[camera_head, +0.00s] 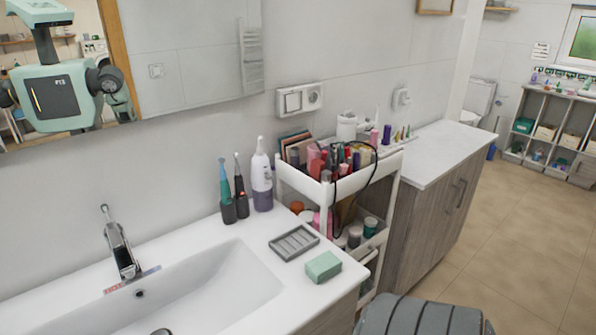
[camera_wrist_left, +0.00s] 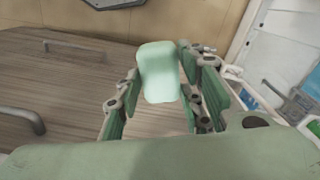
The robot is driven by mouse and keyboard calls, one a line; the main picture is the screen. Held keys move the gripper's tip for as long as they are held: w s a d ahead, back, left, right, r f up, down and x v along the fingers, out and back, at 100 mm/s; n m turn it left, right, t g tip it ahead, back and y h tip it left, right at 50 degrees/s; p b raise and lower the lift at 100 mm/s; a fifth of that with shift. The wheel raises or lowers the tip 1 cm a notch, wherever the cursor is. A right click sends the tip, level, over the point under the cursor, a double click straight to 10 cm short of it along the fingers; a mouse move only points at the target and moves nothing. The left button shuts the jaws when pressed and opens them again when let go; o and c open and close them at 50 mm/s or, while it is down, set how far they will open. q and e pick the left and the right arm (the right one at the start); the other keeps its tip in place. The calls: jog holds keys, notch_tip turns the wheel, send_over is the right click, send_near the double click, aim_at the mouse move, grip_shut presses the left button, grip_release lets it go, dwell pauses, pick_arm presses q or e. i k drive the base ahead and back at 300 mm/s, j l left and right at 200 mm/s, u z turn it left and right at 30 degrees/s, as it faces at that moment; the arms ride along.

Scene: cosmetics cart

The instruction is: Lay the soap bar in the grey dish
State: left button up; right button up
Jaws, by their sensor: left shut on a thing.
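The grey ribbed dish (camera_head: 294,242) lies on the white counter to the right of the basin, with nothing in it. A green bar-shaped block (camera_head: 323,266) rests on the counter in front of the dish, near the counter's edge, with no gripper around it. In the left wrist view my left gripper (camera_wrist_left: 163,78) is shut on a pale green soap bar (camera_wrist_left: 158,70) held between its fingers. I cannot tell whether the block is a second bar. Neither gripper shows directly in the head view, and my right one is not seen.
Two electric toothbrushes (camera_head: 241,190) and a white and purple bottle (camera_head: 262,178) stand behind the dish. A crowded white cart (camera_head: 288,177) stands right of the counter. The sink basin (camera_head: 190,290) is at left. A grey rounded object (camera_head: 425,318) is at the bottom.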

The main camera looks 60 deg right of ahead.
aim_at(294, 243)
jog(key=k+l, duration=0.1)
jog(key=l, duration=0.4)
jog(key=k+l, duration=0.1)
jog(key=l, duration=0.95)
jog(key=k+l, duration=0.15)
jog(key=l, duration=0.35)
jog(key=k+l, duration=0.1)
jog(key=l, duration=0.4)
jog(key=k+l, duration=0.1)
jog(key=l, duration=0.4)
jog(key=k+l, duration=0.1)
jog(key=l, duration=0.4)
jog(key=i+u, duration=0.05)
